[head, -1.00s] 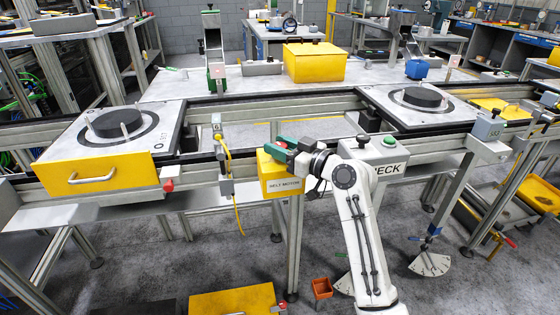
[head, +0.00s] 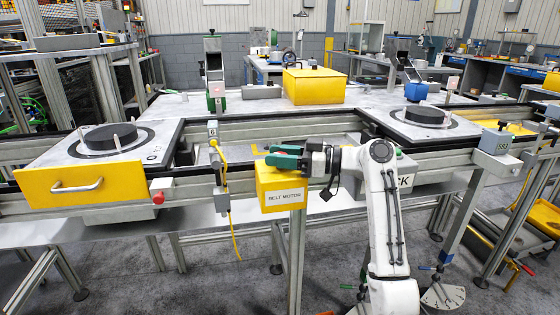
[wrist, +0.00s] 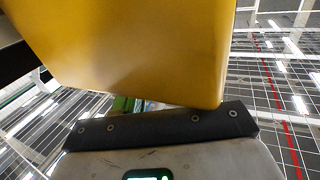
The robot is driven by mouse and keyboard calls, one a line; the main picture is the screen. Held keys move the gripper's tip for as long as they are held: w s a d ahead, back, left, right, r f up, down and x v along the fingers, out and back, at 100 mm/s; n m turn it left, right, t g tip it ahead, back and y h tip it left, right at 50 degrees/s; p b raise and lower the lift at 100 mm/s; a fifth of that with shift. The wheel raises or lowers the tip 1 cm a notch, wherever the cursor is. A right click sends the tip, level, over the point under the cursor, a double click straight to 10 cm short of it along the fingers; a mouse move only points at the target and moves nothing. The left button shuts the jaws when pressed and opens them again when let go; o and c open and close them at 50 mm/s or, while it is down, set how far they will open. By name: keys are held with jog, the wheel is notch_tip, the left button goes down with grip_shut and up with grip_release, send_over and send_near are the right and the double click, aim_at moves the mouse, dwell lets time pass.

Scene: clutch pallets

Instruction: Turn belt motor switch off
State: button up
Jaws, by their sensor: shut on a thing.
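The yellow belt motor box (head: 283,192) stands on a post at the front of the conveyor, with a white "BELT MOTOR" label on its face. My gripper (head: 283,157), with green-and-black fingers, lies level across the top of the box, reaching in from the right. It is shut on the belt motor switch, which the fingers hide; its position cannot be read. In the wrist view the box (wrist: 135,50) fills the upper middle, close to the dark edge of my gripper, with a bit of green between them.
A yellow drawer (head: 75,188) with a handle and a red button (head: 157,198) are at the left. A grey box with a yellow cable (head: 222,190) hangs just left of the motor box. Two pallets with black discs (head: 110,137) (head: 424,116) sit on the line.

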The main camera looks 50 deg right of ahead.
jog(key=shift+r, duration=0.25)
jog(key=o, duration=1)
jog(key=shift+f, duration=0.1)
jog(key=shift+c, duration=0.2)
jog(key=v, duration=1)
jog(key=shift+s+d, duration=0.2)
jog(key=shift+s, duration=0.1)
jog(key=shift+o, duration=0.3)
